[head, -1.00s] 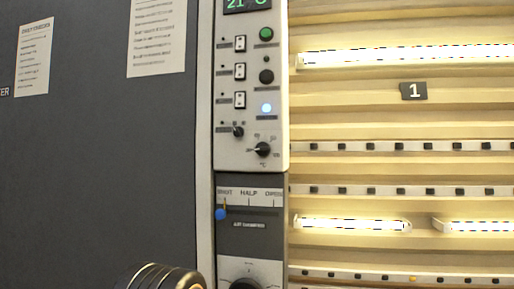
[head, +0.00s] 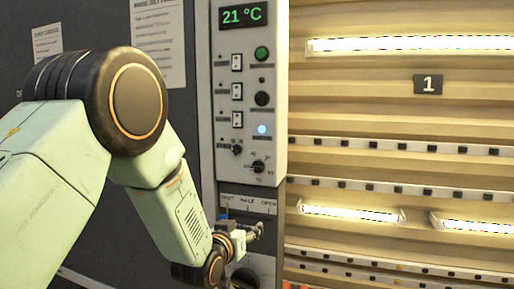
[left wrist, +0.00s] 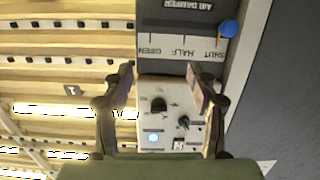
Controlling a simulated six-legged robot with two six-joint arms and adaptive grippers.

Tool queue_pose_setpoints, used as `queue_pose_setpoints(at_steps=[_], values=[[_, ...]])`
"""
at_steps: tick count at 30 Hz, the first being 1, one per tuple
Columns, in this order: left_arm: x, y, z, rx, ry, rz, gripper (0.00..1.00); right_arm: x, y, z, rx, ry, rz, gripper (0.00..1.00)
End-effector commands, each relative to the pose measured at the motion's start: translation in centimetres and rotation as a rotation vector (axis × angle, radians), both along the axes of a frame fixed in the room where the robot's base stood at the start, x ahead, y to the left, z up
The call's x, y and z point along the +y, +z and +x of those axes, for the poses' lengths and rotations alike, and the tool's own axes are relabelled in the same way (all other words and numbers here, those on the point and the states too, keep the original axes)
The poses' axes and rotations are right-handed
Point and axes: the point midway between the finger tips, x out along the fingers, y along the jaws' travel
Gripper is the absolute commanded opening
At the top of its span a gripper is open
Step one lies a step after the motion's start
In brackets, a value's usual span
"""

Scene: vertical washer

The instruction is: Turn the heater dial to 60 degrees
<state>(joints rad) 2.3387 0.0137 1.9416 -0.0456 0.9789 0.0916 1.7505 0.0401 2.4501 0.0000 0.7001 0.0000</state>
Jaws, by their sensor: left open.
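The heater dial (head: 258,167) is a black knob with a °C scale at the lower right of the white control panel (head: 275,100). Its pointer setting is too small to read. It also shows upside down in the left wrist view (left wrist: 158,105), between the fingers in the picture. My left gripper (head: 248,233) is open and empty, below the dial in the head view, by the damper scale. In the left wrist view its two fingers (left wrist: 163,82) are spread, with no contact on the dial visible. My right gripper is not in view.
A smaller black knob (head: 237,149) is left of the dial. Switches, buttons and a blue light (head: 262,129) sit above; the display (head: 243,15) reads 21 °C. The damper's blue knob (left wrist: 228,28) is at SHUT. A large dial (head: 245,278) is partly hidden below.

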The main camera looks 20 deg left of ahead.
Motion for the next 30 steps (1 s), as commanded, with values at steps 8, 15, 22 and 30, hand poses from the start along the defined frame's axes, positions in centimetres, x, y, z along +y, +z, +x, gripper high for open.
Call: queue_pose_setpoints(at_steps=[8, 15, 22, 30], values=[[0.0, 11.8, 2.6, -0.183, -0.007, -0.011, 0.58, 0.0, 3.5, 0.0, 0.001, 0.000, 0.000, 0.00], [-0.1, 12.3, 4.1, -0.197, -0.006, -0.010, 0.58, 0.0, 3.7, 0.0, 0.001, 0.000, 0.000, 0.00], [-0.3, 12.3, 7.2, -0.196, -0.004, -0.011, 0.58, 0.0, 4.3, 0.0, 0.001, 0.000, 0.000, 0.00], [-0.5, 12.2, 9.8, -0.195, -0.004, -0.011, 0.58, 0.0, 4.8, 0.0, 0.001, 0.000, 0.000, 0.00]])
